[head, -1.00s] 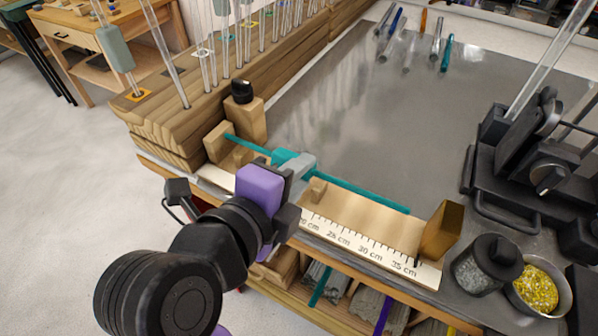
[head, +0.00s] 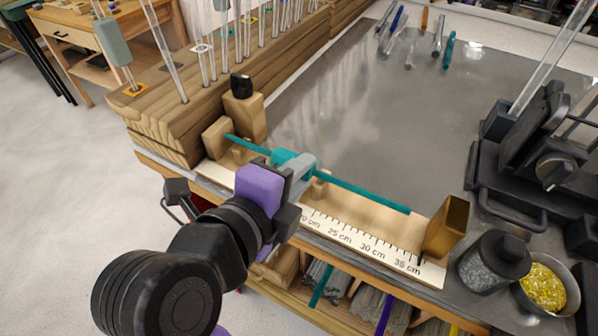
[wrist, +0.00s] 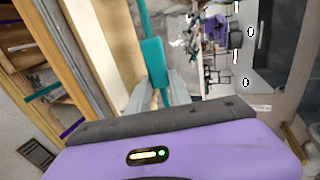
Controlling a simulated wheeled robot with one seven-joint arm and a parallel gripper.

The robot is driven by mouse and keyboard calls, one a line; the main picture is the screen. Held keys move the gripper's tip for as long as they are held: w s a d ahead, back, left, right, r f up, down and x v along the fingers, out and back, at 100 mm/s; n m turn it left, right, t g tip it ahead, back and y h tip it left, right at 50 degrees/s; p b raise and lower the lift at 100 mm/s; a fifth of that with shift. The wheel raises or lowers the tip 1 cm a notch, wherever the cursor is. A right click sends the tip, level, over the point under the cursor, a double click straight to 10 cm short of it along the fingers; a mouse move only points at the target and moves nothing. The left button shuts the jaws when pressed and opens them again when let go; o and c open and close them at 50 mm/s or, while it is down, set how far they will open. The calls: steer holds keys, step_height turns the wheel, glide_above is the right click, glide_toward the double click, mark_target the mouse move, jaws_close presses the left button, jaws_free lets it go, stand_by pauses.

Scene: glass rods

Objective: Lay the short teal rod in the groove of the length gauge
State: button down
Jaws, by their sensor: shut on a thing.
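The short teal rod (head: 362,193) is a thin rod with a thicker teal sleeve in its middle. My gripper (head: 297,170) is shut on that sleeve, which also shows between the fingers in the wrist view (wrist: 153,62). The rod lies lengthwise along the length gauge (head: 345,238), a pale wooden board with a centimetre scale. Its left end is by the gauge's wooden end block (head: 217,138) and its right end is near the brass-coloured block (head: 446,228). Whether the rod touches the groove or hovers just above it, I cannot tell. My gripper hides part of the gauge.
A wooden rack (head: 170,100) with upright glass rods stands at the left. A black fixture (head: 540,150), a lidded jar (head: 493,262) and a bowl of yellow bits (head: 541,285) are at the right. Several short rods lie at the back. The metal tabletop (head: 350,110) between is clear.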

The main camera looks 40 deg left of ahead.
steer(key=shift+f+b, duration=0.4)
steer(key=shift+b, duration=0.2)
steer(key=c, duration=1.1)
jaws_free()
steer(key=v, duration=0.8)
steer(key=shift+b, duration=0.4)
steer(key=shift+w, duration=0.1)
